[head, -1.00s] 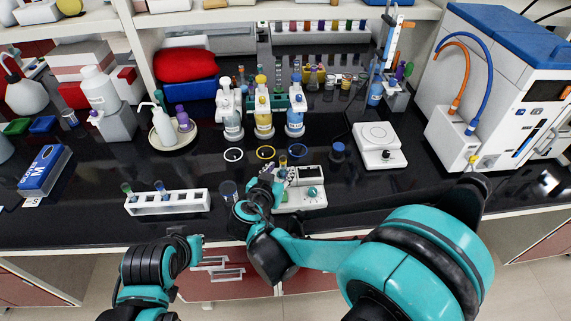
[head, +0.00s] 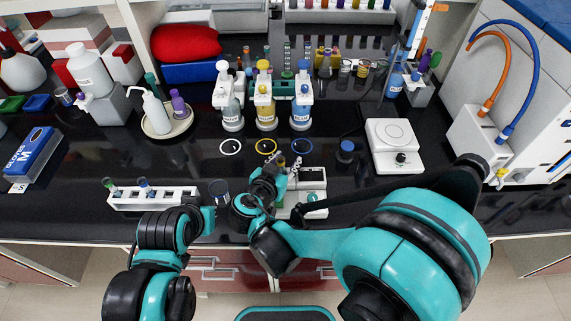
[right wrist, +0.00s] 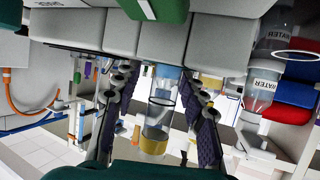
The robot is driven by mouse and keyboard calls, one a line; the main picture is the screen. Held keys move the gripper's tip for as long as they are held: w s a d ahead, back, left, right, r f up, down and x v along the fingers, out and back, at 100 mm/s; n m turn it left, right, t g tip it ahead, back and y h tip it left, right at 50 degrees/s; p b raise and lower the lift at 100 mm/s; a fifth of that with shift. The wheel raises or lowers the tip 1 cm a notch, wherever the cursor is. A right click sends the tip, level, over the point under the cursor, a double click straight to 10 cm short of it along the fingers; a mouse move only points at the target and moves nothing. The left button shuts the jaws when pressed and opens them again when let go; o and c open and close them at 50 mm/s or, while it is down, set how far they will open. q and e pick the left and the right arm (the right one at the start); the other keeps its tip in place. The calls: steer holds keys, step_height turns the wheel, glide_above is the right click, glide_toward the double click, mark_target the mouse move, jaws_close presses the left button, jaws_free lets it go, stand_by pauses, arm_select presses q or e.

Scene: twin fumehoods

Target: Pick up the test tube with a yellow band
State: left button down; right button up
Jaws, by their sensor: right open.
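The test tube with a yellow band (right wrist: 155,138) stands between the two fingers of my right gripper (right wrist: 158,122) in the right wrist view. It is clear glass, with the yellow near one end and a dark ring round its middle. Dark finger pads lie on both sides of it, with visible gaps. The gripper is open.
A white rack (head: 165,201) with a green and a blue tube stands at left, with a small beaker (head: 219,188) beside it. Wash bottles (head: 266,100) stand behind on the black bench. A white balance (head: 395,148) is at right.

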steer(key=shift+s+a+r, duration=0.1)
steer(key=shift+s+r, duration=0.05)
steer(key=shift+s, duration=0.2)
steer(key=c, duration=0.3)
jaws_close()
arm_select(q)
steer(key=shift+s+a, duration=0.1)
steer(key=shift+s, duration=0.15)
steer(key=shift+r, duration=0.1)
